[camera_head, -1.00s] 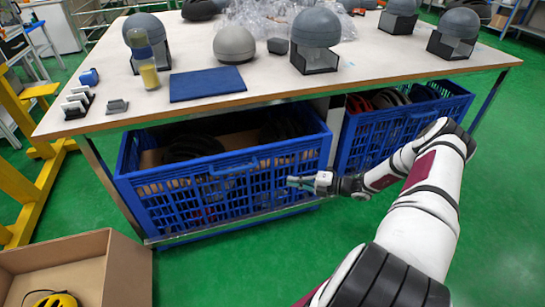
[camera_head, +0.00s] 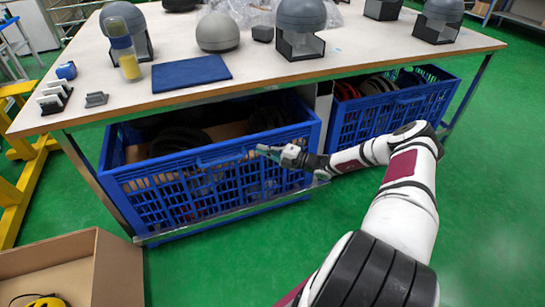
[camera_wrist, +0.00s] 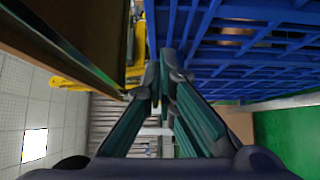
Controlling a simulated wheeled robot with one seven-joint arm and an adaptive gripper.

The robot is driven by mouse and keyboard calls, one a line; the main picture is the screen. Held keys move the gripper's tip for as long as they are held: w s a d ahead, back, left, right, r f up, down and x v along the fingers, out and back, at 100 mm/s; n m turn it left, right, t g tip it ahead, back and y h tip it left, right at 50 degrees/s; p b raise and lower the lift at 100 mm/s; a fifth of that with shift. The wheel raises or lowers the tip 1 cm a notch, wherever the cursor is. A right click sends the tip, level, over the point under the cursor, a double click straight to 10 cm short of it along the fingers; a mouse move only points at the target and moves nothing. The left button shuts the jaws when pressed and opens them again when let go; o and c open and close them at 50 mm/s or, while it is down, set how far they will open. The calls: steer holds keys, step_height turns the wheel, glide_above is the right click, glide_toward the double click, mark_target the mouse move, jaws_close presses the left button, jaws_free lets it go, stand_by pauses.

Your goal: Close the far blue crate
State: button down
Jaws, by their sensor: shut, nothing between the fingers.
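Two blue slatted crates stand under the table. The left crate (camera_head: 215,186) juts out past the table's front edge, its open top showing dark round things inside. The right crate (camera_head: 388,118) stands deeper in the picture, also open at the top, with red and dark items in it. My gripper (camera_head: 261,150) is shut and empty, at the upper front of the left crate, right of its middle. Whether it touches the crate is unclear. In the wrist view, my gripper (camera_wrist: 162,70) points along blue slatted crate wall (camera_wrist: 240,45), which fills the upper right.
The table (camera_head: 340,62) overhangs the crates and carries helmets on stands and a blue mat (camera_head: 191,73). A cardboard box (camera_head: 115,265) stands on the floor at the lower left. A metal rail (camera_head: 230,212) runs below the left crate. Green floor is clear at the right.

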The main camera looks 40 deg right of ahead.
steer(key=shift+w+d, duration=0.25)
steer(key=shift+w, duration=0.8)
steer(key=shift+w+b, duration=0.1)
steer(key=shift+b, duration=0.25)
steer(key=w+d+b, duration=0.2)
steer(key=w+b, duration=0.5)
steer(key=w, duration=0.2)
steer(key=shift+d+r, duration=0.15)
steer(key=shift+d, duration=0.2)
steer(key=shift+w, duration=0.1)
steer(key=shift+r, duration=0.1)
